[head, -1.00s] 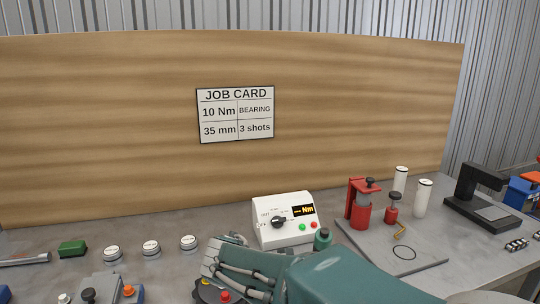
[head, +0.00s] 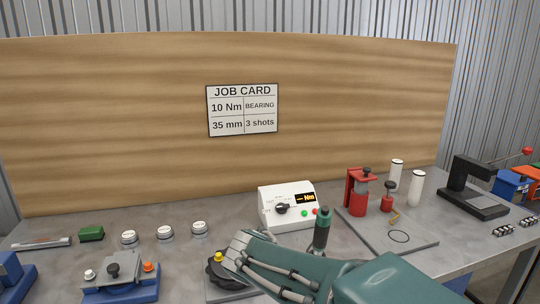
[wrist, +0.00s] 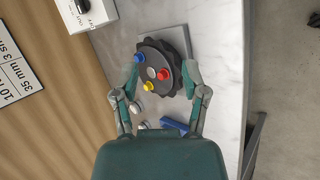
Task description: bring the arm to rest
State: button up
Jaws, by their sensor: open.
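My gripper (wrist: 162,78) is open and empty in the wrist view. Its two fingers are spread, one on each side of a black scalloped turret (wrist: 160,60) with blue, red and yellow knobs on top. I cannot tell whether the fingertips touch the turret or hover above it. In the head view my gripper (head: 238,252) reaches in from the lower right over the bench and hides part of the turret (head: 216,271). My teal arm fills the lower right of that view.
A white Nm meter (head: 288,207) stands behind my gripper. A red press (head: 357,195) and white cylinders are right of it. A blue fixture (head: 122,278) and several small round pieces are left. Bare bench (head: 200,213) lies behind these pieces. A job card (head: 242,110) hangs on the wooden panel.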

jog(key=s+d+m+g+y, duration=0.1)
jog(key=s+d+m, duration=0.6)
jog(key=s, duration=0.4)
jog(key=s+d+m+g+y, duration=0.1)
jog(key=s+d+m, duration=0.7)
jog(key=s+m, duration=0.2)
jog(key=shift+s+r+g, duration=0.4)
jog(key=shift+s, duration=0.65)
